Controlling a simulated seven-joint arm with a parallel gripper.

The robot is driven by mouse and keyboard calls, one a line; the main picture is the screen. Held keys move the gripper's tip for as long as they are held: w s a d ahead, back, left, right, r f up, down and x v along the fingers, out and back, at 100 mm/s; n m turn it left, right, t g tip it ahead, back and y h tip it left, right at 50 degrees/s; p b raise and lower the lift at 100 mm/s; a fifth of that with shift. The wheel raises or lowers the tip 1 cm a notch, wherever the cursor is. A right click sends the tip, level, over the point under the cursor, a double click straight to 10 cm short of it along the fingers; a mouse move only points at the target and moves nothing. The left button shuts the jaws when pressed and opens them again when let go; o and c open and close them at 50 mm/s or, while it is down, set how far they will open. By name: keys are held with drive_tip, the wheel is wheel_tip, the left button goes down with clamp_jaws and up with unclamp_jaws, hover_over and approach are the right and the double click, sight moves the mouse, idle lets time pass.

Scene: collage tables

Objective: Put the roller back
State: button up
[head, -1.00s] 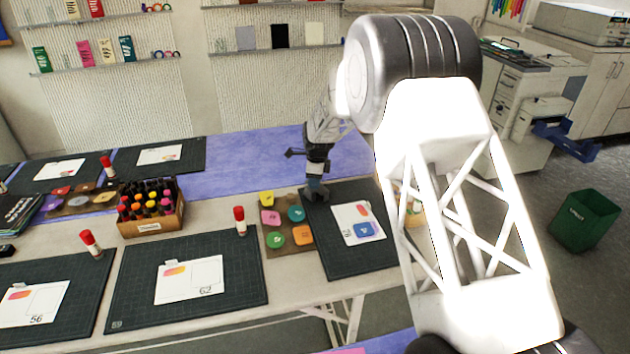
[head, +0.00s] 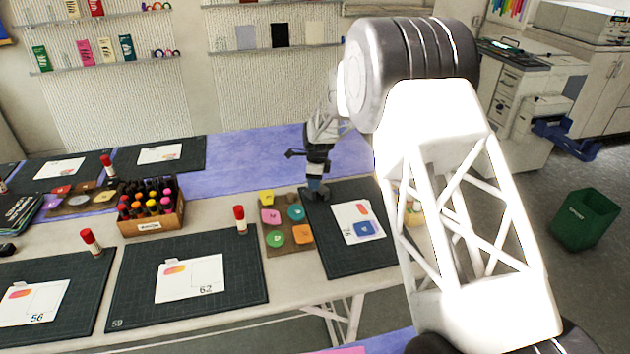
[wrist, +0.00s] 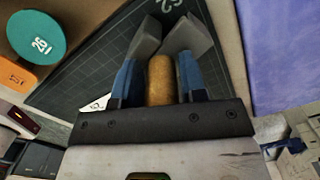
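The roller shows only as a rounded wooden handle (wrist: 160,82) in the wrist view; the rest of it is hidden. My gripper (wrist: 169,42) has one blue-and-grey finger close along each side of the handle and appears shut on it. In the head view my gripper (head: 315,191) points down at the back left corner of the right-hand dark cutting mat (head: 335,258), low over it. Whether it touches the mat cannot be told. The roller cannot be made out in the head view.
A brown board (head: 289,246) with several coloured pieces lies left of that mat. A red-capped glue stick (head: 240,220) and a wooden box of bottles (head: 150,222) stand farther left. A white card (head: 355,238) lies on the mat. The purple table strip behind is mostly bare.

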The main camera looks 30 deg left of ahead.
drive_tip(key=shift+s+d+f, duration=0.2)
drive_tip(key=shift+s+f, duration=0.05)
drive_tip(key=shift+f, duration=0.5)
drive_tip(key=shift+r, duration=0.1)
drive_tip(key=r, duration=1.4)
drive_tip(key=shift+w+d, duration=0.25)
drive_tip(key=shift+w, duration=0.1)
